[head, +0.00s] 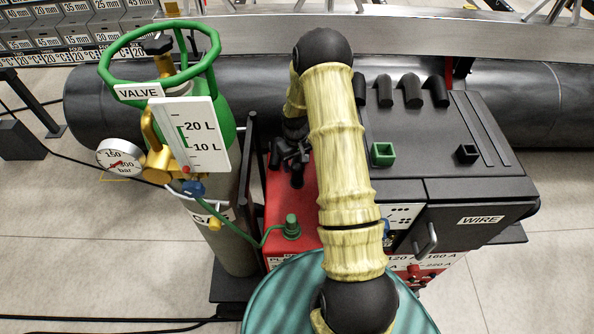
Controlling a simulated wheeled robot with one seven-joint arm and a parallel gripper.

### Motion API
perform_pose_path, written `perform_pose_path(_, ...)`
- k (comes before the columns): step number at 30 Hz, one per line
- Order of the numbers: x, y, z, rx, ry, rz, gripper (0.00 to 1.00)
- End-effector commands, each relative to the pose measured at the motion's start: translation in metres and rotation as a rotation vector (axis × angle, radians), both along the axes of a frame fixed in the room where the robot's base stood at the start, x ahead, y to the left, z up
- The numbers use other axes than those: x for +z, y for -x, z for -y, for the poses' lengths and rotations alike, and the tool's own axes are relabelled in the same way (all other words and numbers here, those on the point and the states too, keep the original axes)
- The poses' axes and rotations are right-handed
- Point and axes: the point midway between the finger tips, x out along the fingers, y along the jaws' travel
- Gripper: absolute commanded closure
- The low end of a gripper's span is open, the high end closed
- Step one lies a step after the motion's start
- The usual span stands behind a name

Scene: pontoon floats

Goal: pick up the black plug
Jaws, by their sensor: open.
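My gripper (289,152) is dark and open, low over the red top (283,198) of the machine, left of my yellow-sleeved arm. A dark upright piece just below the fingers looks like the black plug (297,178). It blends with the dark fingers, so I cannot tell whether they touch it or stand around it. A green plug (291,227) with a green hose stands nearer on the same red top.
A green gas cylinder (228,120) with a valve wheel (118,60), gauge (122,157) and scale plate (196,135) stands close left. Several black rounded stubs (411,90) line the back of the black case (415,172). A large dark pipe (545,105) runs behind.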

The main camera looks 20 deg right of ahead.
Motion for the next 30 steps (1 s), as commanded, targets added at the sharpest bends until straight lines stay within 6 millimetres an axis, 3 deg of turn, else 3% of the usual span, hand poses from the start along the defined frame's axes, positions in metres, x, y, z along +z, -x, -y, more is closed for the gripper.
perform_pose_path(11, -0.003, 0.0, 0.0, 0.0, 0.0, -0.001, 0.43)
perform_pose_path(24, -0.046, 0.002, 0.004, -0.001, 0.0, -0.002, 0.43)
perform_pose_path(30, -0.053, 0.001, 0.004, -0.001, 0.001, 0.001, 0.43)
